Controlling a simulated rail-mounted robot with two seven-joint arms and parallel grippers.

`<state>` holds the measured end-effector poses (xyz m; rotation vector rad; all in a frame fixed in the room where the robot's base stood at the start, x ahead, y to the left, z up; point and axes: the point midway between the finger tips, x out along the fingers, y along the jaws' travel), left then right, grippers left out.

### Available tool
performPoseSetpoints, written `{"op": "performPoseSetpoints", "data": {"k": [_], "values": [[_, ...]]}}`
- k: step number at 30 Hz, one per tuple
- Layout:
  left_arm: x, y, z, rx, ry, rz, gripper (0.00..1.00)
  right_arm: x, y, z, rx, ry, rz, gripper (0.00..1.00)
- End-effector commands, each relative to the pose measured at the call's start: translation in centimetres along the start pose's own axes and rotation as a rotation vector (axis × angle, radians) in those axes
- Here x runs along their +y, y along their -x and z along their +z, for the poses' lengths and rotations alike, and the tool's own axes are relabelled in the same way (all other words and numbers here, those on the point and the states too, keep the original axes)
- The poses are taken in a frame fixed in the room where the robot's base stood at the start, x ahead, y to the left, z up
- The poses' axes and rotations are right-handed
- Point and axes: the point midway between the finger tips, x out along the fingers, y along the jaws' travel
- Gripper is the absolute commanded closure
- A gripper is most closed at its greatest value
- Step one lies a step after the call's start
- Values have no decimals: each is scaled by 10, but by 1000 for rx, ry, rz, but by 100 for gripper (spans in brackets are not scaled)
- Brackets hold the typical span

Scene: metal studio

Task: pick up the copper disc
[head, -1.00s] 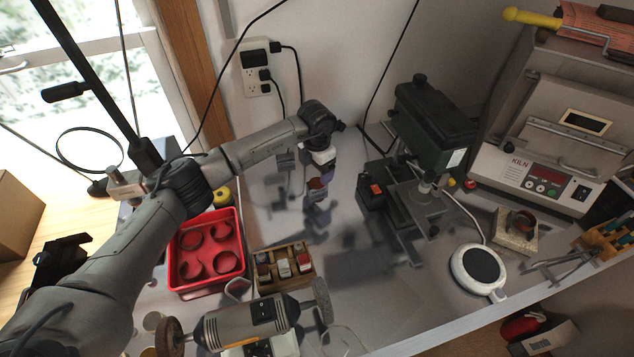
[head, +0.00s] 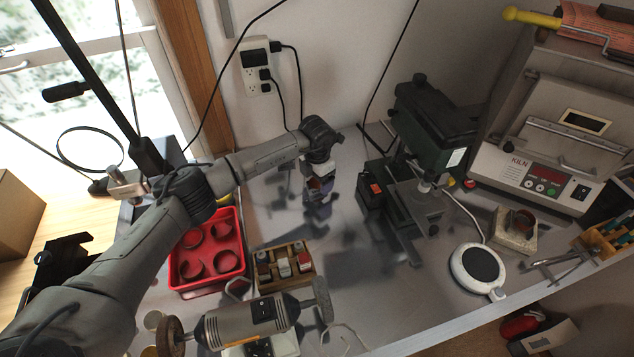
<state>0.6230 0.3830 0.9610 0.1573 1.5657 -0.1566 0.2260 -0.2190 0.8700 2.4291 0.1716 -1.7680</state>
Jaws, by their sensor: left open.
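A small copper-brown piece (head: 314,184), which looks like the copper disc, shows at the back of the metal bench. It is small and partly hidden by my left gripper (head: 319,191). My left gripper is open and points down right at the piece, with its fingers close around or just in front of it. I cannot tell whether they touch it. My right gripper is not in view.
A green drill press (head: 432,125) stands to the right of my left gripper. A red tray (head: 237,262) and a wooden box of small bottles (head: 285,266) lie nearer. A bench grinder (head: 245,322), round white-rimmed plate (head: 478,268) and kiln (head: 530,175) stand around the bench.

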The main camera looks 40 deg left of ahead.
Motion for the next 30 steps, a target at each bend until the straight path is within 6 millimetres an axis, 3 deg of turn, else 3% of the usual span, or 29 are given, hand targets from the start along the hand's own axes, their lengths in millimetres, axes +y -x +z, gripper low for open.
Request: {"op": "performPoseSetpoints", "data": {"k": [12,30], "values": [[0,-2,0,0,1,0,20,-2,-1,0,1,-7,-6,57],[0,-2,0,-1,0,0,73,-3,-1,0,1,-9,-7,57]]}}
